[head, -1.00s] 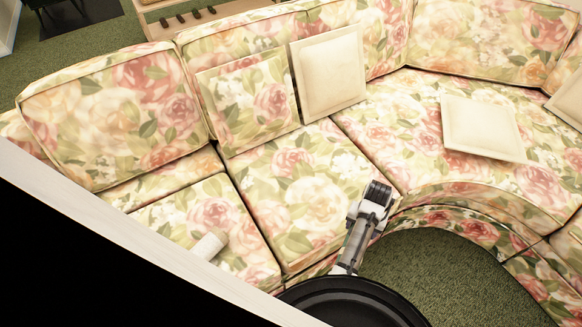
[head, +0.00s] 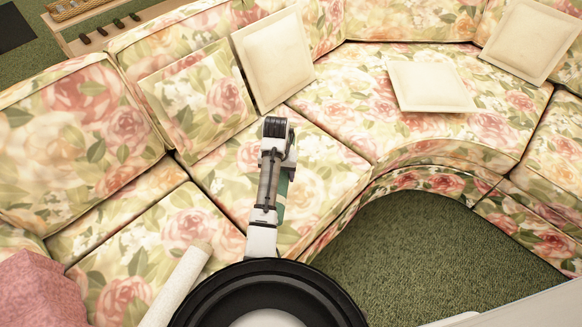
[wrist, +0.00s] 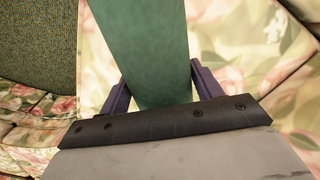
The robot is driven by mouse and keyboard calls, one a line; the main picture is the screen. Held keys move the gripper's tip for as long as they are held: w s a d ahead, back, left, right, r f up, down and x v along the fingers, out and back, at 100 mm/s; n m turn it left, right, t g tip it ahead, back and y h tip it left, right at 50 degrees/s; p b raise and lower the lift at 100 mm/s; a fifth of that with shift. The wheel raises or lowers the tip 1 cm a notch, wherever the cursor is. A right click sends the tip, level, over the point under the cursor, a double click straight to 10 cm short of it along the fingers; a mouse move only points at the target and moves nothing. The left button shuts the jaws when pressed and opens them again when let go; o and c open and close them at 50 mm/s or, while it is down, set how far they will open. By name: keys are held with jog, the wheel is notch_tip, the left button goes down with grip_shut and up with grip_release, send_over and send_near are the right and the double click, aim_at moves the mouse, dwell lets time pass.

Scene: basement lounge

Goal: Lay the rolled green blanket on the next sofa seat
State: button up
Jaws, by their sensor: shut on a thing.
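The rolled green blanket (wrist: 145,40) runs between the two fingers of my gripper (wrist: 160,75) in the wrist view; the gripper is shut on it. In the head view only a sliver of the blanket (head: 283,187) shows beside my arm, and the fingers are hidden. The arm and blanket are over the floral sofa seat (head: 325,160) in the middle; whether the blanket touches it cannot be told. Another floral seat (head: 130,245) lies to the left, and a wide curved corner seat (head: 350,95) to the right.
A whitish roll (head: 183,283) lies at the front of the left seat. A pink thing (head: 35,290) is at the lower left. Cream cushions lean on the backrest (head: 272,60) and lie on the corner seat (head: 430,85). Green carpet (head: 420,250) is open inside the curve.

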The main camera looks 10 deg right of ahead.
jog(key=shift+w+d+r+m+b, duration=0.7)
jog(key=shift+d+r+m+b, duration=0.15)
jog(key=shift+d+m+b, duration=2.55)
jog(key=shift+m, duration=0.3)
jog(key=f+b, duration=0.6)
jog(key=f, duration=0.1)
jog(key=a+f+b, duration=0.1)
jog(key=f+b, duration=0.2)
jog(key=shift+f+b, duration=0.25)
jog(key=shift+b, duration=0.15)
jog(key=o, duration=1.2)
jog(key=shift+o, duration=0.2)
jog(key=shift+r, duration=0.15)
notch_tip(320, 180, up, 14)
jog(key=p, duration=0.3)
